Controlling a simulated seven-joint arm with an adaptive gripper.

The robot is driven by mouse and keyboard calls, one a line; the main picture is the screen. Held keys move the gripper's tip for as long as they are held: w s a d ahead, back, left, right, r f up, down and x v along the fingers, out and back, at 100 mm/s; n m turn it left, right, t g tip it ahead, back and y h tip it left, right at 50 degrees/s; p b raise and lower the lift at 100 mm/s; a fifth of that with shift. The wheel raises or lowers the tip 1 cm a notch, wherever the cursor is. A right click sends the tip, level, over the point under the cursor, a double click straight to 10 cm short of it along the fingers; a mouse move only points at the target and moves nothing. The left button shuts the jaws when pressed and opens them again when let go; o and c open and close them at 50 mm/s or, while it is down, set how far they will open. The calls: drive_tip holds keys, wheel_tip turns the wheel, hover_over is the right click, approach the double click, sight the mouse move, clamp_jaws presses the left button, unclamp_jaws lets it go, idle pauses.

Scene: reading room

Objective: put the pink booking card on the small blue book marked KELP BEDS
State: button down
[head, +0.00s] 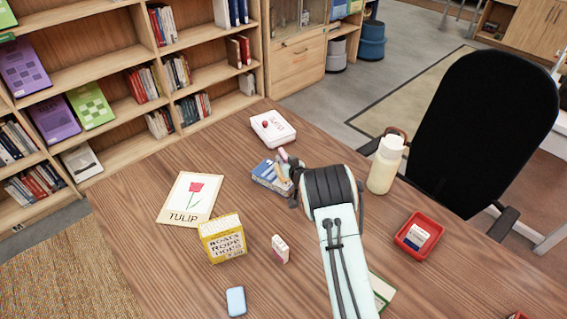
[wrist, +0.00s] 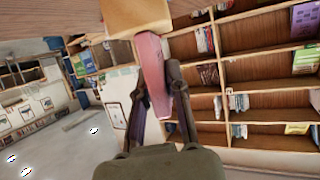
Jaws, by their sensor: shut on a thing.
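My gripper (head: 289,168) is shut on a pink card (wrist: 151,68), which stands upright and narrow between the two fingers in the wrist view. In the head view a small pink end (head: 283,155) shows at the fingertips. A small blue and white book (head: 264,179) lies on the table just left of and partly behind my gripper. Its lettering is too small to read here. The card is at the book's right far side in the picture; I cannot tell whether it touches the book. My wrist hides part of the book.
A white box with a red knob (head: 272,128) stands behind. A tulip card (head: 190,198), yellow box (head: 223,238), small white and pink block (head: 280,249) and blue item (head: 236,301) lie left and front. A bottle (head: 385,165) and red tray (head: 402,240) stand right.

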drive_tip(key=shift+f, duration=0.85)
drive_tip(key=shift+f, duration=0.15)
drive_tip(key=c, duration=1.1)
unclamp_jaws()
drive_tip(key=shift+c, duration=0.2)
